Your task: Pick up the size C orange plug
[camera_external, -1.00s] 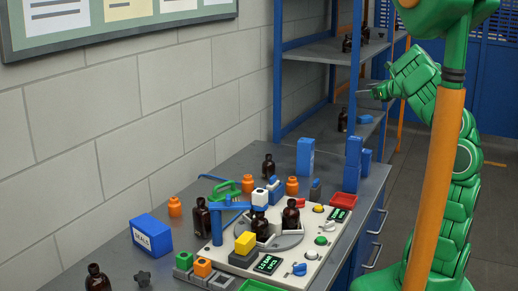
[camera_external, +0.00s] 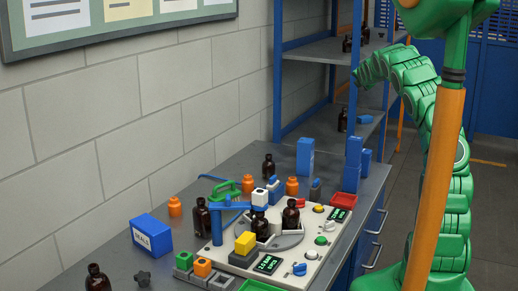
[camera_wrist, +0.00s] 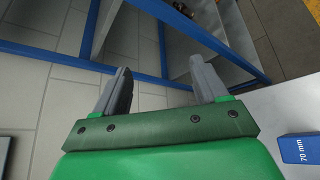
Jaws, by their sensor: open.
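Several orange pieces show in the external view: an orange plug (camera_external: 175,206) at the back left of the bench, another orange plug (camera_external: 292,186) near the blue fixture, and an orange block (camera_external: 203,266) in a grey holder at the front. No size letter is readable on any of them. My gripper's fingers are apart and empty in the wrist view (camera_wrist: 162,85), with wall and blue shelf frame beyond them. In the external view the end of my arm is raised beside the shelf, well above the bench; its fingers are not clear there.
A white machine panel (camera_external: 318,236) with brown bottles (camera_external: 290,216) stands on the grey bench (camera_external: 165,265). A blue SEALS box (camera_external: 152,235) is at left. Blue shelf posts (camera_external: 278,80) rise behind. A blue 70 mm block (camera_wrist: 303,148) shows at right in the wrist view.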

